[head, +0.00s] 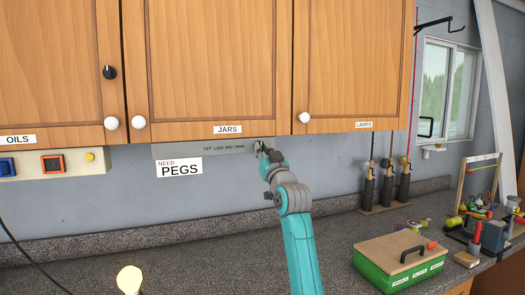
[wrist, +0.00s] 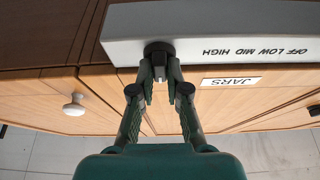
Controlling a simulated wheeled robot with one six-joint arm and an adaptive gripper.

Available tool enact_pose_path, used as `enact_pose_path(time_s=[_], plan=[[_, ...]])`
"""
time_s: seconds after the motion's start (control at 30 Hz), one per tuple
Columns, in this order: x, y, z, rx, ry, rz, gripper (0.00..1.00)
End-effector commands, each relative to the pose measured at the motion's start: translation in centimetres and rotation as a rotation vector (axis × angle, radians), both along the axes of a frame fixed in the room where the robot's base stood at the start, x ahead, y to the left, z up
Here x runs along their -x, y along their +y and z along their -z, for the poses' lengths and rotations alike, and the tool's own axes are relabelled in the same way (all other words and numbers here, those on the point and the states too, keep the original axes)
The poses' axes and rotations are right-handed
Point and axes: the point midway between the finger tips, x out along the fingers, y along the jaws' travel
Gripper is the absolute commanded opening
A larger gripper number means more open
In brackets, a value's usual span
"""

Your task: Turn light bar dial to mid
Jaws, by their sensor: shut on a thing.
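The light bar (head: 185,151) is a pale grey strip under the cabinet labelled JARS, printed OFF, LOW, MID, HIGH. It also shows in the wrist view (wrist: 225,30). Its dial (head: 258,146) is at the bar's right end in the head view, mostly hidden by my gripper. In the wrist view the dark round dial (wrist: 158,47) sits at the tips of my fingers. My gripper (head: 264,153) is shut on the dial, with both fingertips (wrist: 160,73) against its sides. I cannot tell which setting the dial points to.
Wooden cabinets (head: 205,60) with white knobs hang just above the bar. A NEED PEGS sign (head: 180,168) is below it. The speckled counter (head: 190,245) is mostly clear here; a green box (head: 400,265) stands at right, and a lit bulb (head: 130,279) at front left.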

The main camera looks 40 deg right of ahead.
Motion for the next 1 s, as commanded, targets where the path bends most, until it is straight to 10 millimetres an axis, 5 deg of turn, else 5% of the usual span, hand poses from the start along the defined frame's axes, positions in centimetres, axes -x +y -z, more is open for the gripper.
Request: enact_pose_path(time_s=[0.37,1.0], plan=[[-0.07,0.22,-0.01,-0.162,-0.046,-0.002,0.0],[-0.12,0.37,-0.17,-0.734,-0.211,0.001,0.0]])
